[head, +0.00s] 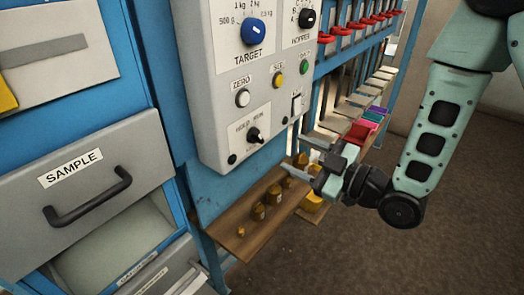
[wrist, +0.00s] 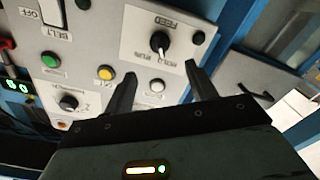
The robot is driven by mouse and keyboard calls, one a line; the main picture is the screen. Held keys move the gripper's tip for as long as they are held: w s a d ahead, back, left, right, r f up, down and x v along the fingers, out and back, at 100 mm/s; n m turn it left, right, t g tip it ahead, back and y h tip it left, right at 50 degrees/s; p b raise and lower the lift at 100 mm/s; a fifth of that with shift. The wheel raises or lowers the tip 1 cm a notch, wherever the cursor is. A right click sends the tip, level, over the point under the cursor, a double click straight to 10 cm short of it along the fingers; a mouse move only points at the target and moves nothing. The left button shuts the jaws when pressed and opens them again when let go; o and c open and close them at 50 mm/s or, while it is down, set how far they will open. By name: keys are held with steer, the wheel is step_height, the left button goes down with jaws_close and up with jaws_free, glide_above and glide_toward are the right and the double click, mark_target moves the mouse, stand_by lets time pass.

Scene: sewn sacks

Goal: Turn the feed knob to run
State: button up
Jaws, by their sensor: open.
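The feed knob (head: 254,135) is a small black knob on a white plate marked HOLD and RUN, low on the grey control panel (head: 215,130) in the head view. It also shows in the wrist view (wrist: 160,42), near the top, under an inverted FEED label. Its white mark faces the lettering side, but I cannot tell which word it points to. My gripper (head: 294,156) is open and empty, to the right of and a little below the knob in the head view. In the wrist view its two dark fingers (wrist: 162,80) are apart, with the knob beyond them, not touched.
The panel also holds a blue target knob (head: 254,31), a hopper knob (head: 307,18), a yellow button (head: 278,79), a green button (head: 304,67) and a white zero button (head: 242,97). A wooden shelf (head: 235,240) with brass weights lies below. Floor at right is free.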

mark_target(261, 138)
steer(key=shift+w+a+f+b, duration=0.15)
steer(key=shift+w+a+b, duration=0.35)
steer(key=shift+b, duration=1.95)
steer(key=shift+s+a+b, duration=0.1)
steer(key=shift+a+b, duration=0.1)
steer(key=shift+b, duration=0.25)
steer(key=p+x, duration=0.1)
steer(key=x, duration=0.1)
steer(key=p+x, duration=0.1)
steer(key=x, duration=0.2)
steer(key=p+x, duration=0.1)
steer(key=x, duration=0.1)
steer(key=shift+a+r, duration=0.2)
steer(key=shift+r, duration=0.15)
steer(key=shift+w+a+f, duration=0.1)
steer(key=shift+w+a, duration=0.4)
steer(key=shift+w, duration=0.05)
steer(key=c, duration=1)
